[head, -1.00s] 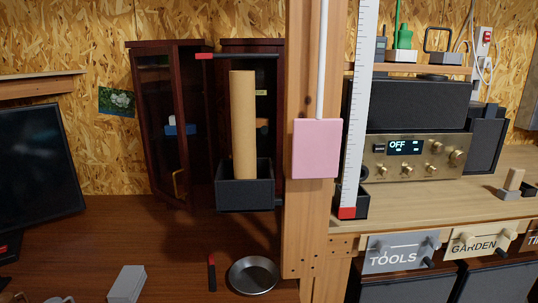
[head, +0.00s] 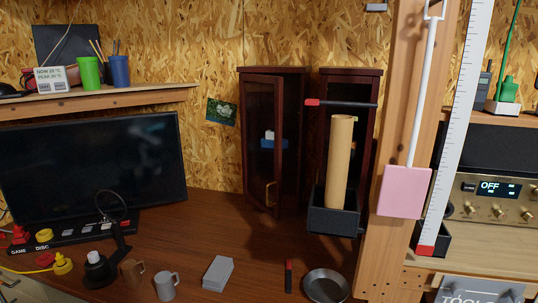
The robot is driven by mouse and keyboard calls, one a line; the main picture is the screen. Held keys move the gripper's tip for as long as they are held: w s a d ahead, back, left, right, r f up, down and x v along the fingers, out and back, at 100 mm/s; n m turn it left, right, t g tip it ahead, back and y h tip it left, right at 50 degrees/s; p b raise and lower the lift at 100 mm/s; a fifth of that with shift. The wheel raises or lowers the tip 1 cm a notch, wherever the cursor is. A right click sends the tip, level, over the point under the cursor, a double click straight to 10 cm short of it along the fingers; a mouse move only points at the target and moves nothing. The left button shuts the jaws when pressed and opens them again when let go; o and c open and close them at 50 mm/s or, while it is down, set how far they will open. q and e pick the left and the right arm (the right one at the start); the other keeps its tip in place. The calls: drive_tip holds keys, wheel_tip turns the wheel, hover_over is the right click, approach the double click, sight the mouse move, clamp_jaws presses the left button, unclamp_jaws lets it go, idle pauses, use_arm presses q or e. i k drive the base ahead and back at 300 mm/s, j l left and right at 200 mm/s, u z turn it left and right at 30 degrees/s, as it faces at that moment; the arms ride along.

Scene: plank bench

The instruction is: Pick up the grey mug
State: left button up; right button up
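The grey mug (head: 167,286) stands upright on the brown desk (head: 200,235) near the lower edge of the head view, with its handle on the right side. A brown mug (head: 131,272) stands just left of it, close by. Neither of my grippers shows in the head view.
A grey block (head: 217,272) lies right of the grey mug. A black lamp (head: 98,268) stands left of the brown mug. A metal bowl (head: 326,286) and a red-tipped tool (head: 289,276) are farther right. A monitor (head: 90,170) stands behind. A wooden post (head: 385,252) bounds the right.

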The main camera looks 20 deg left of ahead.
sight(165, 285)
drive_tip(key=u, duration=1.5)
